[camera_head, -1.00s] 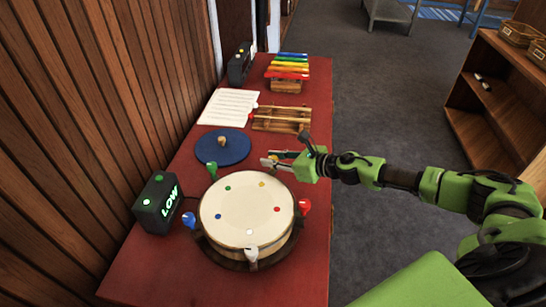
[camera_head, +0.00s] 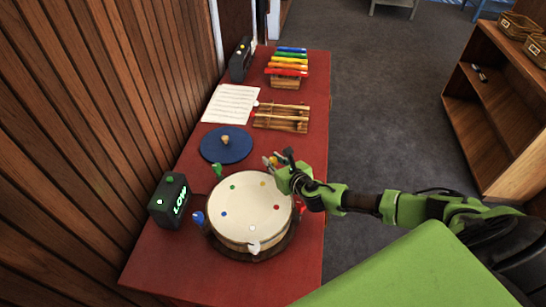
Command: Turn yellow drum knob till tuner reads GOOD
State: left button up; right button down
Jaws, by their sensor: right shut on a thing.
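The drum (camera_head: 250,210), with a cream skin and coloured dots, stands on the red table. Its green knob (camera_head: 217,169), blue knob (camera_head: 198,217), white knob (camera_head: 254,247) and red knob (camera_head: 302,207) show around the rim. The yellow knob is at the far right side of the rim, mostly hidden by my right gripper (camera_head: 273,161), which is shut on it. The black tuner (camera_head: 169,202) left of the drum reads LOW in green letters. My left gripper is not in view.
A blue disc with a wooden knob (camera_head: 226,146) lies behind the drum. Beyond it are a sheet of paper (camera_head: 231,103), a wooden rack with sticks (camera_head: 281,117), a xylophone (camera_head: 288,66) and a black box (camera_head: 242,60). A wooden wall borders the left.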

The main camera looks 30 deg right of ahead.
dwell(0.3)
jog(key=c, duration=1.8)
grip_release()
jog(key=shift+s, duration=0.1)
jog(key=v, duration=1.2)
jog(key=shift+f, duration=0.1)
